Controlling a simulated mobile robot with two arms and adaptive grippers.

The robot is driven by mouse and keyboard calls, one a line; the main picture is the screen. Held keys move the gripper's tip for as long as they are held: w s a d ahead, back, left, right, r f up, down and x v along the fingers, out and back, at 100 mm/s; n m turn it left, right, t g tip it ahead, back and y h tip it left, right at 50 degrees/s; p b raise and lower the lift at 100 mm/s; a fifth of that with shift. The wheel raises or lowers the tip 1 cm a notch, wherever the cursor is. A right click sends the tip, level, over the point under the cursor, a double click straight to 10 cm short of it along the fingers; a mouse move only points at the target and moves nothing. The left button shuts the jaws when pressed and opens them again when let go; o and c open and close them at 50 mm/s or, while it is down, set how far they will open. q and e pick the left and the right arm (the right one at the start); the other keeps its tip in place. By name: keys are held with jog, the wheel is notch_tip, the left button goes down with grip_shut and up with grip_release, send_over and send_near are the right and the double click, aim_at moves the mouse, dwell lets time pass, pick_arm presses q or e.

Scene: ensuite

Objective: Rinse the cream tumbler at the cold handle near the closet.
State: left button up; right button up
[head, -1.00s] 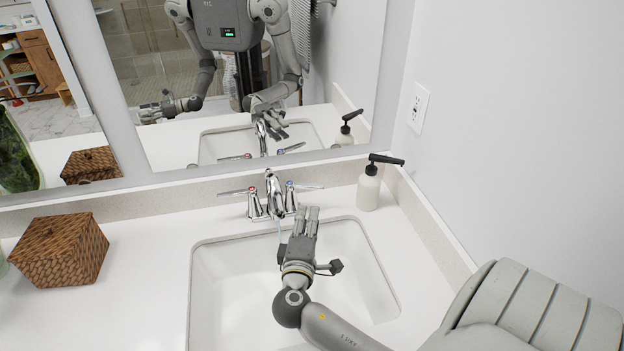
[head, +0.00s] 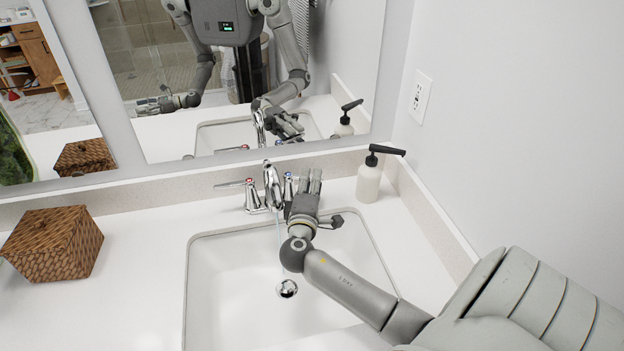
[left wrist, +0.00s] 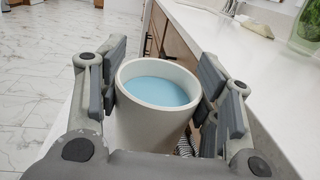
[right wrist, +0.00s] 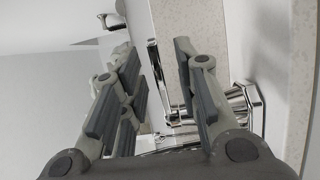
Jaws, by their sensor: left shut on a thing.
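The cream tumbler (left wrist: 150,125) stands upright in the left wrist view with pale blue liquid inside. My left gripper (left wrist: 163,62) is shut on its sides; both are outside the direct head view. The chrome faucet (head: 271,187) stands behind the sink, and a thin stream runs from its spout. The red-marked handle (head: 250,190) is on the left. The blue-marked cold handle (head: 289,184) is on the right, mostly hidden by my right gripper (head: 307,180). In the right wrist view its fingers (right wrist: 155,55) are apart, with a chrome lever (right wrist: 158,80) showing between them.
The white sink basin (head: 225,290) has a chrome drain (head: 287,288). A soap dispenser (head: 368,183) stands right of the faucet, near the side wall. A woven box (head: 55,243) sits on the left counter. The mirror (head: 150,60) is behind.

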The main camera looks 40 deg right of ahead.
jog(key=shift+x, duration=0.9)
jog(key=shift+c, duration=0.2)
grip_shut()
